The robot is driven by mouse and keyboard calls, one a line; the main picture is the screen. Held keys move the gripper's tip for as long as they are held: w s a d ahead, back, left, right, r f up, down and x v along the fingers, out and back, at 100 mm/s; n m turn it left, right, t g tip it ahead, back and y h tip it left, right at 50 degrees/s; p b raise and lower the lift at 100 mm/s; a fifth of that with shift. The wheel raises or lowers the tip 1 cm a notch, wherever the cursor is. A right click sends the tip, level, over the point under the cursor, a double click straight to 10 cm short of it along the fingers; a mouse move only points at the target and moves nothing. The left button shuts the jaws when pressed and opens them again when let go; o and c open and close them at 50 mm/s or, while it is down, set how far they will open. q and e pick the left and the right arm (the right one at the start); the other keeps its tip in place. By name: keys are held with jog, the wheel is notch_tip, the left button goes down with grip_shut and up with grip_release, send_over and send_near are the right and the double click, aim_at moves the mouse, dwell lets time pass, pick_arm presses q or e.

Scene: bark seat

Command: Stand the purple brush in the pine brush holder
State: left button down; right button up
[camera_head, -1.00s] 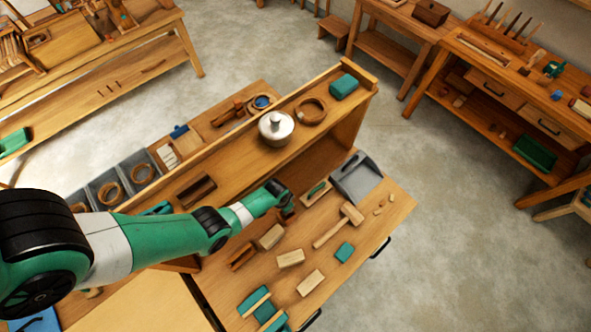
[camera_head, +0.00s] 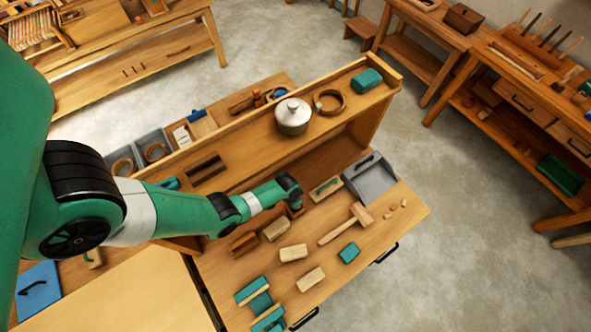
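My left arm comes in from the left, reaching under the front of the raised wooden shelf. The end of my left gripper (camera_head: 291,190) is over the bench top, left of a long wooden block with a green strip (camera_head: 325,188). I see its back, and its fingers are hidden, so I cannot tell whether it is open or holding something. A small dark brown piece (camera_head: 297,210) shows just below it; I cannot tell what it is. I cannot make out a purple brush or identify the pine brush holder. My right gripper is not in view.
The bench top (camera_head: 405,217) carries a mallet (camera_head: 347,224), a grey dustpan (camera_head: 371,180), pale wood blocks (camera_head: 293,252) and green-and-wood pieces (camera_head: 253,291). A metal pot (camera_head: 292,116) and a green block (camera_head: 367,80) stand on the raised shelf (camera_head: 255,143).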

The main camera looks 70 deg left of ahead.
pick_arm(q)
jog(key=shift+f+b, duration=0.4)
dwell(0.4)
jog(key=c, duration=0.6)
grip_release()
jog(key=shift+c, duration=1.6)
jog(key=shift+o, duration=0.4)
jog(key=shift+r, duration=0.1)
